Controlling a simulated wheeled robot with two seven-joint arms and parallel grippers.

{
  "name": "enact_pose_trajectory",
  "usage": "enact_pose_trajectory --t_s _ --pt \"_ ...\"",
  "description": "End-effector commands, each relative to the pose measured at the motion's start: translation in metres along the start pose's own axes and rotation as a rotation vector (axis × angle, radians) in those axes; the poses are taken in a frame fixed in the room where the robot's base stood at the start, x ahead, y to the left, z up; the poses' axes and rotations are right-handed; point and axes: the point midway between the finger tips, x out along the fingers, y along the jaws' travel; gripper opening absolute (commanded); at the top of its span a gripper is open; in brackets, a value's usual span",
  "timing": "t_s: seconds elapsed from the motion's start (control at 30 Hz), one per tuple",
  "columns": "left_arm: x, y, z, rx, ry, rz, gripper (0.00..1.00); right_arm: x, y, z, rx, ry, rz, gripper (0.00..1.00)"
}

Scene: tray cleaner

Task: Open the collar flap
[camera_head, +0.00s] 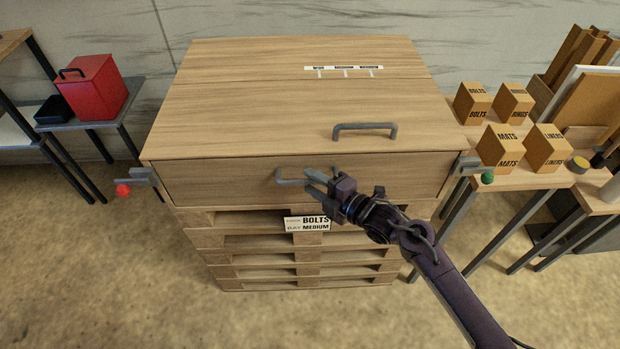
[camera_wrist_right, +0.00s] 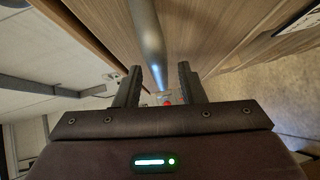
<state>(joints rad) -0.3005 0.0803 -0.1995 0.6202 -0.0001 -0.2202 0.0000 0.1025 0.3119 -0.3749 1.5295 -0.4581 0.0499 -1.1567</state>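A wooden box with a flat lid (camera_head: 230,110) stands on stacked pallets. Its front panel, the collar flap (camera_head: 220,184), is upright and flush with the box front. A grey bar handle (camera_head: 288,181) is on the flap; its right part is hidden by my right gripper. My right gripper (camera_head: 315,184) is at this handle, in front of the flap. In the right wrist view the handle bar (camera_wrist_right: 149,45) runs down between the two spread fingers (camera_wrist_right: 158,85), with gaps at its sides. My left gripper is not in view.
A second handle (camera_head: 365,130) is on the lid. Grey latches (camera_head: 141,175) (camera_head: 469,166) sit at the front corners, near a red ball (camera_head: 123,190) and a green ball (camera_head: 487,178). A table with labelled boxes (camera_head: 497,147) is right; a red box (camera_head: 96,87) is left.

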Motion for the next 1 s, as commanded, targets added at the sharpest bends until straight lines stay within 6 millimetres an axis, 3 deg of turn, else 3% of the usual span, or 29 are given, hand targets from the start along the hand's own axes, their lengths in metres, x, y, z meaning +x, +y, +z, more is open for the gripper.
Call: enact_pose_trajectory --t_s 0.13,0.43,0.7,1.0 --pt "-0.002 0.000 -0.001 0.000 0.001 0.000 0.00 0.013 0.001 0.001 0.000 -0.001 0.000 0.36" --pt "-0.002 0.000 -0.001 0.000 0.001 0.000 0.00 0.016 0.000 0.000 0.000 -0.001 -0.001 0.36" --pt "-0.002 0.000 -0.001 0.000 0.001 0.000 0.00 0.016 -0.001 0.000 0.001 -0.001 -0.001 0.02" --pt "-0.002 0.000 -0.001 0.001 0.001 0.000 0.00 0.016 -0.001 0.000 0.000 -0.001 -0.001 0.00"
